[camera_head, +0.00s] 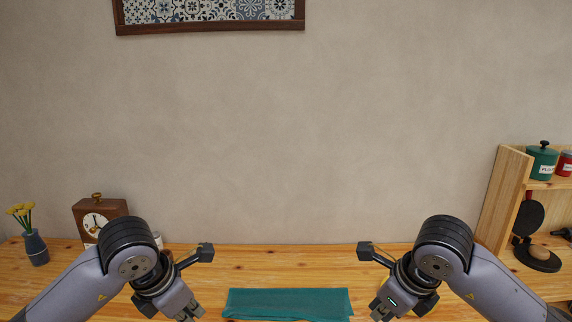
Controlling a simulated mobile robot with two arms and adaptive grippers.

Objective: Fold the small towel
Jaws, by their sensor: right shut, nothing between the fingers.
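The teal towel (287,305) lies on the wooden table at the bottom middle of the view. It shows as a wide, shallow strip with a slightly uneven right end. My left gripper (188,313) is to the left of the towel, apart from it, near the bottom edge; its fingers are too small to tell open from shut. My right gripper (381,311) is to the right of the towel, shut and empty, pointing down.
A wooden clock (97,219) and a blue-grey vase with yellow flowers (35,247) stand at the back left. A wooden shelf (503,200) with a green canister (541,163) stands at the right. The table (290,260) behind the towel is clear.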

